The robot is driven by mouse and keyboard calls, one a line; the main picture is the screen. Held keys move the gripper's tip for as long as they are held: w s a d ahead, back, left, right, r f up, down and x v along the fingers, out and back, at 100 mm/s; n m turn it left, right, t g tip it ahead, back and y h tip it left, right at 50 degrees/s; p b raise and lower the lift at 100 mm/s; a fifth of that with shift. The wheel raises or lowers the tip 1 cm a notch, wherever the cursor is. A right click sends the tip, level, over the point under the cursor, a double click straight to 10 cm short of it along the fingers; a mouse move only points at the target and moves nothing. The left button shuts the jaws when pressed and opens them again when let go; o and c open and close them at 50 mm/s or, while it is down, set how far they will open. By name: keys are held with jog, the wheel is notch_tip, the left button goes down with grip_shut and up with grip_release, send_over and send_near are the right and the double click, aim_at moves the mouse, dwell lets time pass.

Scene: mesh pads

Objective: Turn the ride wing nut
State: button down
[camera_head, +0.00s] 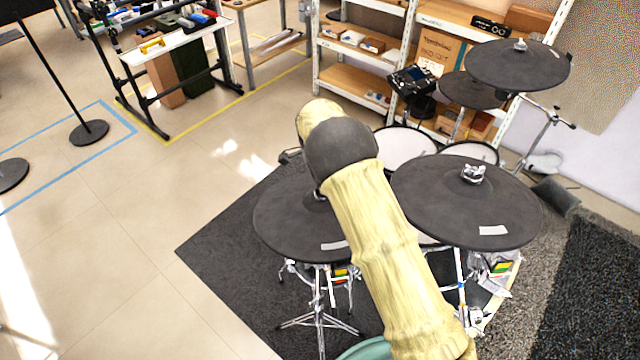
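The far right pad (500,72) has a smaller silvery nut (520,45) on top. The left pad (285,225) is partly hidden by my tan arm, and only a bit of its centre fitting shows beside the arm. My arm rises from the bottom, between the left and right front pads in the picture, to a dark joint. My gripper is not visible.
White mesh drum pads (405,143) lie behind the arm. Chrome stands (318,318) hold the cymbals above a dark rug (222,252). A shelf with boxes (362,85) stands behind. The tiled floor at left is mostly clear, with a round black stand base (89,132).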

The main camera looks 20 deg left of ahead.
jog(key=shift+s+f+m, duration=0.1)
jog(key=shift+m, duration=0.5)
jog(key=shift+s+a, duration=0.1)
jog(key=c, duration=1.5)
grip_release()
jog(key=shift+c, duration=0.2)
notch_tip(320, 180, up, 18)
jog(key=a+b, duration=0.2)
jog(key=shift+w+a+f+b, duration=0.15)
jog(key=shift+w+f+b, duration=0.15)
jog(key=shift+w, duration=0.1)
